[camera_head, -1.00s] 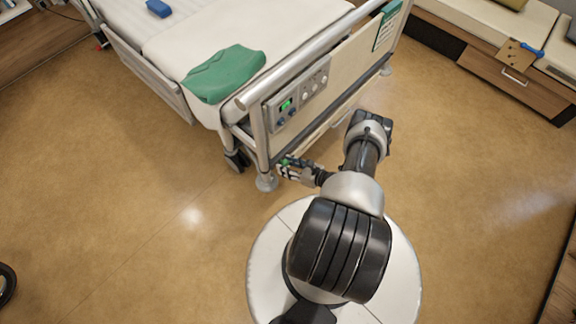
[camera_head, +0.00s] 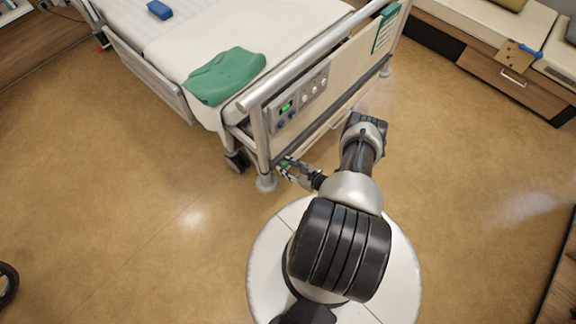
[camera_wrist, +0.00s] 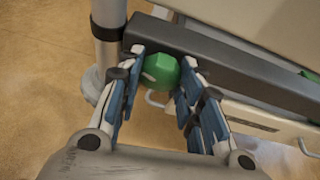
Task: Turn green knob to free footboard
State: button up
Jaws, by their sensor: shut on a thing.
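The green knob (camera_wrist: 160,70) sits on the dark bar low on the bed's footboard (camera_head: 345,70), near the corner post. My gripper (camera_wrist: 162,62) has a finger on each side of the knob and is shut on it. In the head view my gripper (camera_head: 288,168) is at the lower left end of the footboard, where the knob is mostly hidden by the fingers. A second green part (camera_wrist: 309,75) shows at the right edge of the wrist view, farther along the bar.
The bed's metal corner post (camera_wrist: 108,40) stands left of my gripper. A control panel (camera_head: 297,95) is on the footboard above. A green cloth (camera_head: 225,75) lies on the bed. A wooden drawer bench (camera_head: 500,65) stands at the upper right. The floor around my base is clear.

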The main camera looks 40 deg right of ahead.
jog(key=shift+a+n+h+p, duration=0.2)
jog(key=shift+n+h+p, duration=0.55)
jog(key=shift+n+h, duration=0.55)
jog(key=shift+n, duration=0.3)
jog(key=o, duration=1.1)
jog(key=shift+c, duration=0.2)
jog(key=shift+d, duration=0.1)
jog(key=v, duration=1.2)
jog(key=shift+s+f, duration=0.1)
jog(key=shift+f, duration=0.1)
